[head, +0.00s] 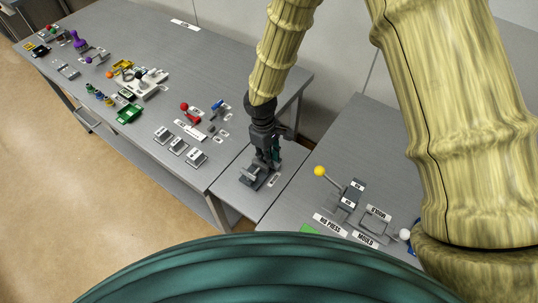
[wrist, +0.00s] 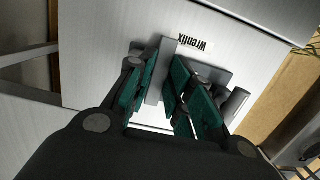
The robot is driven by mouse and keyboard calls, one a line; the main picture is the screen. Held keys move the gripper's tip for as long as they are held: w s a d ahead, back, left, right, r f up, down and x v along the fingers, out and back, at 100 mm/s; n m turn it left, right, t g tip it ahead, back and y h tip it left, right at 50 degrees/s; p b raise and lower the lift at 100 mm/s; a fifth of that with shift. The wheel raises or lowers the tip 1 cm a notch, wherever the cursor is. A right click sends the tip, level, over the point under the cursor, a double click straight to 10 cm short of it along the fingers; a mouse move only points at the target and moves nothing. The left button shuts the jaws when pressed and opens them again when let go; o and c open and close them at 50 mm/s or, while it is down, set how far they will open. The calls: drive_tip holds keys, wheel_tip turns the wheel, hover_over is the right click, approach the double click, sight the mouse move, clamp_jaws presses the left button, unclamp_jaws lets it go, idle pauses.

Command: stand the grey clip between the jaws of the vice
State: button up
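My gripper (head: 268,160) points down at the grey vice (head: 256,180) on the small grey table section in the head view. In the wrist view its two teal fingers (wrist: 165,82) stand apart, on either side of an upright flat grey bar (wrist: 168,62). I cannot tell whether this bar is the grey clip or a jaw of the vice, or whether the fingers press on it. A grey block and a cylinder (wrist: 236,105), apparently parts of the vice, are to the right of the fingers. I cannot pick out the grey clip for certain in either view.
A label (wrist: 192,45) lies beside the vice. The long table (head: 180,60) to the left holds coloured fixtures, among them a green tray (head: 129,114) and a red-knobbed piece (head: 188,110). A yellow-knobbed lever press (head: 345,190) stands to the right.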

idle(0.3)
drive_tip(key=r, duration=0.8)
drive_tip(key=w+a+r, duration=0.1)
drive_tip(key=r, duration=0.3)
drive_tip(key=shift+s+f, duration=0.1)
